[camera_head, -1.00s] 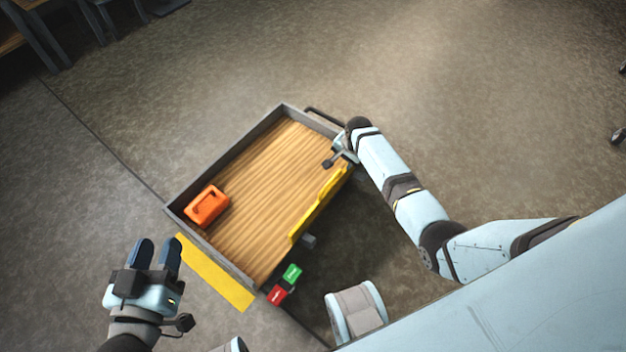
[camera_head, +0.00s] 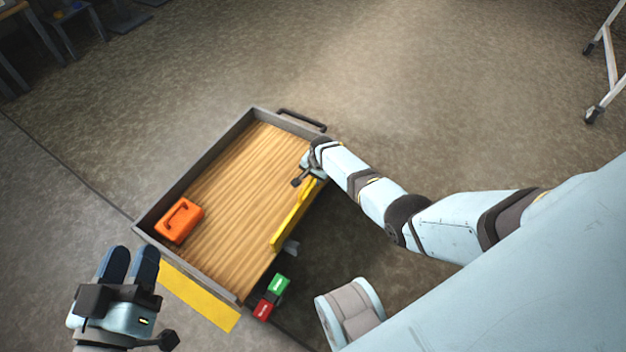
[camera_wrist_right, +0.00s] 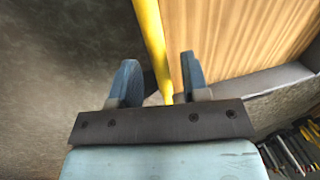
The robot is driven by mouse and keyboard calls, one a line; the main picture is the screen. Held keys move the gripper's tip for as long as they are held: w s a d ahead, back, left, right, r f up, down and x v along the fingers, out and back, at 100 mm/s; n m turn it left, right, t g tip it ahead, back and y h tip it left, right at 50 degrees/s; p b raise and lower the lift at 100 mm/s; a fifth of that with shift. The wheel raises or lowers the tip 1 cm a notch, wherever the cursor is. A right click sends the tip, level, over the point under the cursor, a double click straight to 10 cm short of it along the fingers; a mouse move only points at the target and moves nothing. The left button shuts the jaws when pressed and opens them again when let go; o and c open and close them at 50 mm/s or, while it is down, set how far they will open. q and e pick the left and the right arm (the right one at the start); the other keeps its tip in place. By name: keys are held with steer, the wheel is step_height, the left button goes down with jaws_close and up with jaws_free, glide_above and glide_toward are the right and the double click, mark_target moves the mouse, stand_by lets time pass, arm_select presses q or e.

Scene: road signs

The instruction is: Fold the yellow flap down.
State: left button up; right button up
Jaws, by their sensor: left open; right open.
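The yellow flap (camera_head: 290,222) stands up along the right side of a wood-floored cart bed (camera_head: 245,185). My right gripper (camera_head: 303,180) is at the flap's far end, near the bed's far right corner; its fingers are mostly hidden in the head view. In the right wrist view my right gripper (camera_wrist_right: 160,78) is open, with the yellow flap's edge (camera_wrist_right: 150,40) running between its two blue fingers. I cannot tell whether a finger touches it. My left gripper (camera_head: 130,264) is open and empty, outside the bed at the lower left.
An orange case (camera_head: 179,220) lies in the bed's left end. A flat yellow strip (camera_head: 200,295) extends outside the near left side. A green block (camera_head: 279,284) and a red block (camera_head: 264,307) are at the near corner. A dark handle (camera_head: 301,119) is at the far end.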

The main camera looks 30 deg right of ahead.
arm_select(q)
steer(key=shift+f, duration=0.1)
arm_select(e)
jaws_close()
